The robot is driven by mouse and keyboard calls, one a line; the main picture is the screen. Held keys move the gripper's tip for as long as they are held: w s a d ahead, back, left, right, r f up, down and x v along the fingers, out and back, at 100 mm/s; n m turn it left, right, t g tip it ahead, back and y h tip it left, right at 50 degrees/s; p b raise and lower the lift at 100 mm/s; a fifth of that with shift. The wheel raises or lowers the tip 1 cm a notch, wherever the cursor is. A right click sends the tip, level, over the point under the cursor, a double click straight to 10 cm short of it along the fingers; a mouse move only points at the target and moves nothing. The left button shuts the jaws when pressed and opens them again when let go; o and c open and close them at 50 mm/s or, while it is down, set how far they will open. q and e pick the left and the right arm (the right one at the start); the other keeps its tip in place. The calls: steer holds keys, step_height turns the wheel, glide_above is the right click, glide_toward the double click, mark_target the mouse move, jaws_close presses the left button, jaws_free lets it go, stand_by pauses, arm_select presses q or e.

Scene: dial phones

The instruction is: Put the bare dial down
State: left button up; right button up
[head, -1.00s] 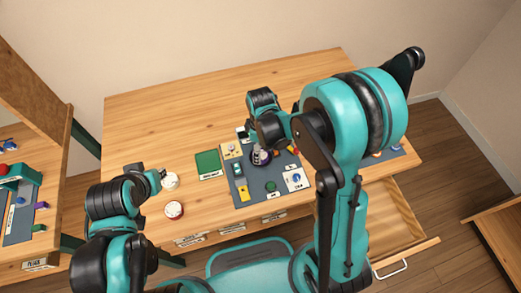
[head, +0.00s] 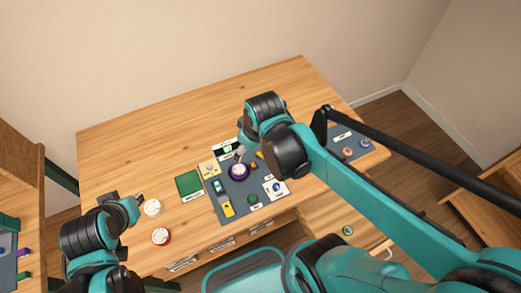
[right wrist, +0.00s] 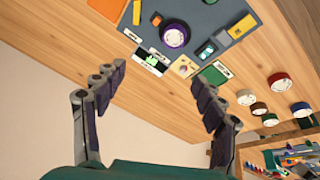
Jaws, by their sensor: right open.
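A purple dial with a pale top (head: 239,171) sits on the dark grey mat (head: 238,206). It also shows in the right wrist view (right wrist: 175,34), well beyond the fingertips. I cannot tell for sure that it is the bare dial. My right gripper (right wrist: 160,76) is open, with nothing between its fingers. In the head view its fingers are partly hidden beside the arm, just behind the purple dial. My left gripper (head: 139,199) is beside a white-topped dial (head: 152,208) on the table; its jaws are too small to read.
A red-rimmed dial (head: 160,237) stands near the front edge. A green card (head: 189,184) lies left of the mat. Small coloured pieces and cards lie on the mat. A second mat (head: 345,137) with small round pieces is at right. An opened drawer (head: 345,247) projects at front.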

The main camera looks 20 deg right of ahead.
steer(key=shift+s+d+r+m+t, duration=0.35)
steer(key=shift+s+m+t, duration=0.2)
steer(key=shift+s+m, duration=0.3)
steer(key=shift+s+d+r+m+t, duration=0.25)
steer(key=shift+s+r+m+t, duration=0.2)
steer(key=shift+s+m, duration=0.4)
steer(key=shift+s+d+r+m+t, duration=0.3)
steer(key=shift+s+m+t, duration=0.35)
steer(key=shift+m, duration=0.35)
